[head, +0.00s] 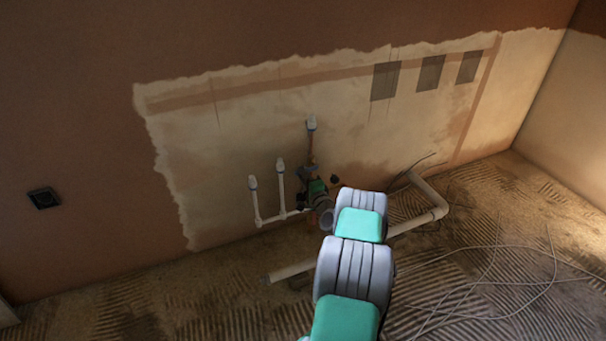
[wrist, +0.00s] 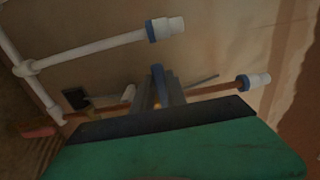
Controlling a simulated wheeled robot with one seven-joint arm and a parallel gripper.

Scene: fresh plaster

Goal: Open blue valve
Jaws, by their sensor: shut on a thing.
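The blue valve handle (wrist: 158,73) shows in the wrist view between the two fingers of my gripper (wrist: 163,92). My gripper is shut on it. A bit of yellow shows low between the fingers, and the valve body is mostly hidden. In the head view my gripper (head: 317,188) is at the pipework near the foot of the wall. The blue handle cannot be made out there behind my gripper and arm. A red handle (wrist: 38,131) lies to the left in the wrist view, apart from my gripper.
White pipes with capped ends (head: 281,180) rise left of my gripper. A copper pipe (wrist: 215,88) with a blue-and-white end runs close by. A grey-white drain pipe (head: 425,215) lies along the floor. Loose cable (head: 490,255) is spread over the ridged floor at right.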

